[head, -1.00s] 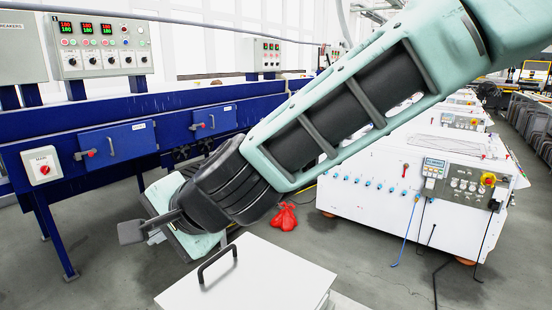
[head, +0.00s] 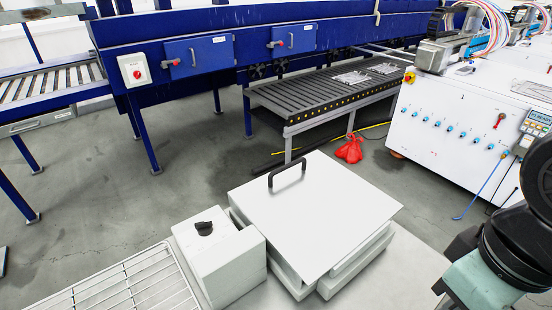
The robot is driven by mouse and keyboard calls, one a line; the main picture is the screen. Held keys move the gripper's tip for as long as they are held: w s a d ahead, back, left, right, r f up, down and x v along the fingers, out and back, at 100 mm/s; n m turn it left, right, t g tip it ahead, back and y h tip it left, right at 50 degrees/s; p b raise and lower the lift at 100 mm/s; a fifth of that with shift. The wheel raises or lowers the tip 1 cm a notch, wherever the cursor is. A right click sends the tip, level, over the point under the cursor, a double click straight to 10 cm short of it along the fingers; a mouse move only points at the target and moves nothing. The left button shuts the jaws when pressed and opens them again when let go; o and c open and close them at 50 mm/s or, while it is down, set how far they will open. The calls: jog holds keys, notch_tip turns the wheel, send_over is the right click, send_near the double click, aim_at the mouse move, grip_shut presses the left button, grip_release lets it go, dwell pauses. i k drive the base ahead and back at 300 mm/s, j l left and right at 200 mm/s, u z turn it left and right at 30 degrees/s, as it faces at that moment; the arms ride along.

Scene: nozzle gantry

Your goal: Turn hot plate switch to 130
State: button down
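A white box (head: 222,268) with a black knob (head: 204,228) on its top stands at the lower middle of the head view; the knob looks like the hot plate switch. No numbers or marks can be read around it, so its setting cannot be told. Right beside the box is a wide, flat white unit (head: 320,228) with a black handle (head: 287,174), which looks like the hot plate. My gripper is out of view. Only part of my arm shows at the lower right edge, apart from the knob.
A white wire rack (head: 125,285) lies left of the knob box. Behind are a blue machine frame (head: 130,75) with a red-knobbed switch box (head: 134,70), a roller conveyor (head: 320,95) and a red bag (head: 349,149). A white machine (head: 450,120) stands at right.

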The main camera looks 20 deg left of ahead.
aim_at(205, 229)
jog(key=u, duration=1.4)
